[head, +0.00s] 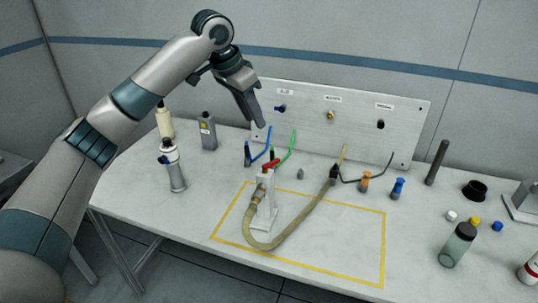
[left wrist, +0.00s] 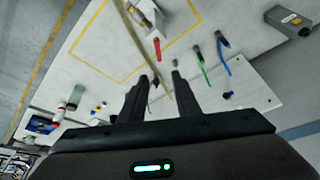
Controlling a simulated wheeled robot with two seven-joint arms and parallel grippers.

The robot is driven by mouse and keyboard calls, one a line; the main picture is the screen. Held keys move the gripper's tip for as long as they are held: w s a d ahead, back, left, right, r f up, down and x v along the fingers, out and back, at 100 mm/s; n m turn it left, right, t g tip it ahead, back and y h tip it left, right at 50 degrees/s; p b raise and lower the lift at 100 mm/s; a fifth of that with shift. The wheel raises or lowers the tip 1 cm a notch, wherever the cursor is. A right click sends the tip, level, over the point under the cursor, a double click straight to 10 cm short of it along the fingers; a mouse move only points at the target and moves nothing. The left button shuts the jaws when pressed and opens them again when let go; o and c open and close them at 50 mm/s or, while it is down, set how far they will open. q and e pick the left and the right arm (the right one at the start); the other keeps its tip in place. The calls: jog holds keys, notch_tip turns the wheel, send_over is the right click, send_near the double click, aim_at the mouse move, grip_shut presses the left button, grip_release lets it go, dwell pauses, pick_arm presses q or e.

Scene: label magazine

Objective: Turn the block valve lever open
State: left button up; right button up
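The block valve's red lever (head: 272,164) sits at the top of a white stand (head: 264,208) in the middle of the table. A beige hose (head: 298,222) joins the valve and curves towards the panel. The red lever (left wrist: 157,48) also shows in the left wrist view, beyond the fingertips. My left gripper (head: 257,120) is in the air in front of the panel, above and behind the lever, not touching it. Its two fingers (left wrist: 160,78) are apart with no object held between them. My right gripper is not in view.
A grey panel (head: 350,105) with labelled ports stands behind. Blue (head: 268,143) and green (head: 288,149) tubes rise near the valve. A yellow outline (head: 385,245) surrounds the stand, with bare table inside it. Bottles (head: 172,167) stand left; a jar (head: 457,245) stands right.

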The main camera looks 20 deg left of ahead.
pick_arm(q)
jog(key=p, duration=0.4)
send_near(274, 161)
jog(key=x, duration=0.5)
jog(key=shift+w+f, duration=0.25)
jog(key=shift+f, duration=0.1)
jog(key=shift+w+d+f+p, duration=0.2)
jog(key=shift+f+p, duration=0.15)
jog(key=shift+f, duration=0.45)
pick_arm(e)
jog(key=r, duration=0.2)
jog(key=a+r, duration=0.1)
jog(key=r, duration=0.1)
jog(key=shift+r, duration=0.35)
pick_arm(q)
grip_shut()
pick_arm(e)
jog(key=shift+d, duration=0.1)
